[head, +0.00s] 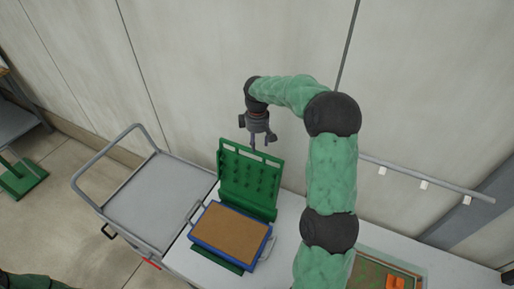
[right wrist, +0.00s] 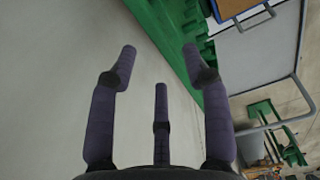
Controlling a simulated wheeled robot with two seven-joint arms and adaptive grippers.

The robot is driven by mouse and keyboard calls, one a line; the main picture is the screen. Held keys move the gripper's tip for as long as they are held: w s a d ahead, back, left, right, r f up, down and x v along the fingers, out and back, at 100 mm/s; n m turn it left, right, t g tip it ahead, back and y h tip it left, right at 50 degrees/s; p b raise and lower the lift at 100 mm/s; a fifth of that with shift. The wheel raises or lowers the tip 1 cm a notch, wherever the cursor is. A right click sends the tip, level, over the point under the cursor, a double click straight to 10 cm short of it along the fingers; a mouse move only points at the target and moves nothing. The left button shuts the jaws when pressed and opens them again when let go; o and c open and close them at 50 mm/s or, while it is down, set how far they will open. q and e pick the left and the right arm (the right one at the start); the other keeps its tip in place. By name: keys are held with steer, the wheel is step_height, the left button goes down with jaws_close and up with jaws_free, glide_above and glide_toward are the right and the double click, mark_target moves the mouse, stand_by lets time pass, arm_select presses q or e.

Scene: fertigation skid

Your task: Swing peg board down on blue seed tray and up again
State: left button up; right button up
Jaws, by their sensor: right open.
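The green peg board (head: 262,200) stands raised, leaning slightly back, behind the blue seed tray, with several pegs on its face and slots along its top edge. The blue seed tray (head: 230,262) lies flat on a white table, filled with brown soil. My right gripper (head: 259,143) is open and empty, at the board's top edge in the picture; I cannot tell whether it touches. In the right wrist view its spread fingers (right wrist: 160,55) have nothing between them, with the board (right wrist: 170,32) beyond and to the right. My left gripper is out of view.
A grey cart (head: 155,200) with a tubular handle stands left of the table. A wall (head: 200,70) rises close behind. A tray with an orange item (head: 394,283) is at the lower right. A rail (head: 425,185) runs along the wall at right.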

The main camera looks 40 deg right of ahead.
steer(key=shift+f, duration=2.05)
jaws_close()
